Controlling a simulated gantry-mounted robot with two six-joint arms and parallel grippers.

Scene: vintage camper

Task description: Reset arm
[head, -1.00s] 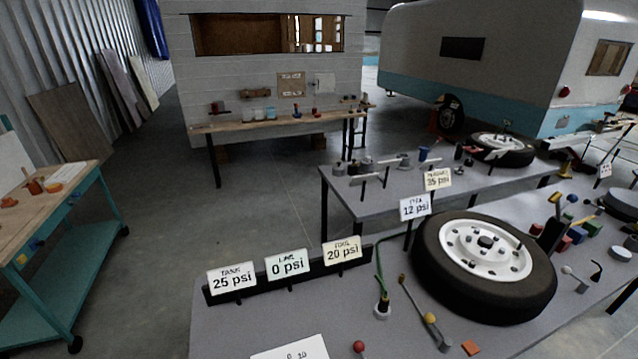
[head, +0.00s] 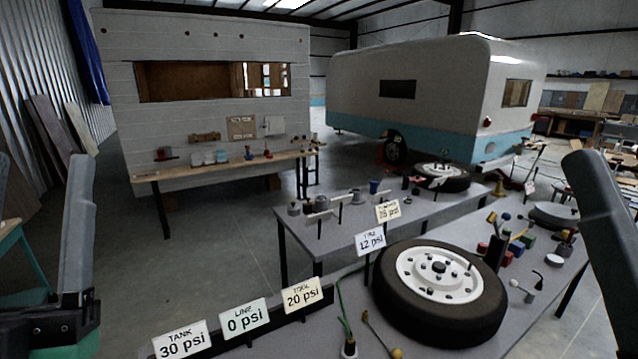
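My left arm (head: 75,230) rises at the left edge of the head view as an upright grey link above a dark joint. My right arm (head: 608,205) slants down at the right edge. No fingertips of either gripper show, so I cannot see whether they hold anything. Both visible links are apart from the bench and its objects.
A tire with a white wheel (head: 438,275) lies on the near grey bench (head: 335,330). Signs read tank 30 psi (head: 181,342), line 0 psi (head: 244,319), tool 20 psi (head: 303,294) and tire 12 psi (head: 370,241). Small tools and coloured blocks lie right.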

